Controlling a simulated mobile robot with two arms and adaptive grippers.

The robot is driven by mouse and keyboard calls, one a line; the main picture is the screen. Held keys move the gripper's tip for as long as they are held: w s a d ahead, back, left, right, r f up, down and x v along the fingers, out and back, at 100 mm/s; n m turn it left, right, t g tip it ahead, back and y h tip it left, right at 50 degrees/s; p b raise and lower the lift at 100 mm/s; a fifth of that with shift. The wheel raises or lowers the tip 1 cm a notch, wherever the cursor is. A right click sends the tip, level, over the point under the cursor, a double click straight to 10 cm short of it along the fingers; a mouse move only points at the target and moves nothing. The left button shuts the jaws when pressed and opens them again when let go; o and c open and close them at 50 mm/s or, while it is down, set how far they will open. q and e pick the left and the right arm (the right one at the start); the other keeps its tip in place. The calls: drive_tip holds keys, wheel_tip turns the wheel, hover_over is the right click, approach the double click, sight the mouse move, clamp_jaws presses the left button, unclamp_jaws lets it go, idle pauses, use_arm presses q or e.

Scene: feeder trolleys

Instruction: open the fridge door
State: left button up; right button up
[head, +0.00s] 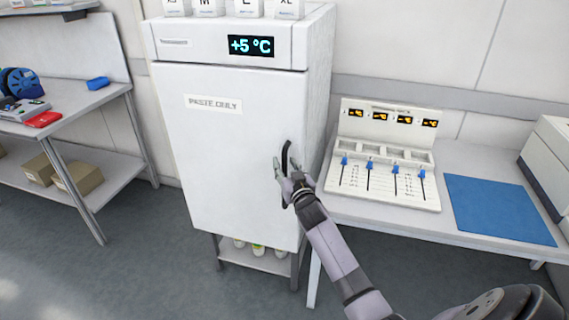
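The white fridge (226,150) stands in the middle of the head view with its door shut. Its door carries a "PASTE ONLY" label, and the display above reads +5 °C. A dark curved handle (287,150) runs upright near the door's right edge. My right gripper (286,163) is at the handle, its fingers spread apart with the handle between them. Whether the fingers touch the handle I cannot tell. The gripper hides the middle of the handle. My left gripper is not in view.
Right of the fridge, a bench holds a white panel with blue sliders (385,165) and a blue mat (498,208). A metal table (75,112) with tools and boxes stands at left. Lettered containers (245,8) sit on the fridge. Floor in front is clear.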

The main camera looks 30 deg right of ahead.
drive_tip(key=shift+w+d, duration=0.2)
drive_tip(key=shift+w, duration=0.4)
drive_tip(key=shift+c, duration=0.2)
clamp_jaws()
idle(0.4)
